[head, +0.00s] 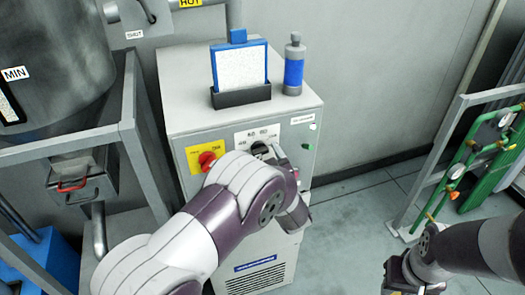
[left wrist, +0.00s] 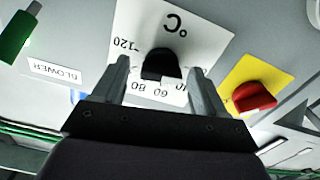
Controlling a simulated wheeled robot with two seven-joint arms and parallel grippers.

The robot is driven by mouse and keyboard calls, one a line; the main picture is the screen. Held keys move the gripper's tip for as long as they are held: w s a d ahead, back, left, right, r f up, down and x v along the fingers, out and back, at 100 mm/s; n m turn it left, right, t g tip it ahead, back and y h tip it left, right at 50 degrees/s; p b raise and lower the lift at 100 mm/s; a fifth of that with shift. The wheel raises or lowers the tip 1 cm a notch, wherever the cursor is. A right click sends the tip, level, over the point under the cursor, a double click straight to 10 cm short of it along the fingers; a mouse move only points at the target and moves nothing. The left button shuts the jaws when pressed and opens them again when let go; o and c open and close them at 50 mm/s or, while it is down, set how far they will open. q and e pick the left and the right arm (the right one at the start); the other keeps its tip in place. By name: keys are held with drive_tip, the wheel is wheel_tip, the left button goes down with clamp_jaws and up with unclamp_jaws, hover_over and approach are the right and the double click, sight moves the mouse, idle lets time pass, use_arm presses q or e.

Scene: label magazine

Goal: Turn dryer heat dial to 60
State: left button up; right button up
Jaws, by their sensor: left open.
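The heat dial is a black knob (left wrist: 161,66) on a white plate (left wrist: 200,40) marked °C, with 120, 80 and 60 readable, upside down in the left wrist view. In the head view the dial (head: 259,148) is on the dryer's front panel, partly hidden by my left arm. My left gripper (left wrist: 158,68) is open, with one finger on each side of the knob; I cannot tell whether they touch it. The knob's pointer setting cannot be read. My right gripper (head: 398,274) is low at the right, apart from the dryer, its jaws unclear.
A red knob on a yellow plate (head: 193,157) is left of the dial. A green switch (left wrist: 17,38) and BLOWER label (left wrist: 55,70) are on its other side. A blue-framed panel (head: 240,68) and a blue-grey bottle (head: 294,66) stand on top. Green pipework (head: 470,160) is at right.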

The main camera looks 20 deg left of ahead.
use_arm(q)
drive_tip(key=shift+w+a, duration=0.1)
drive_tip(key=shift+a, duration=0.1)
drive_tip(key=shift+d, duration=0.1)
drive_tip(key=shift+c, duration=1.3)
drive_tip(key=c, duration=0.8)
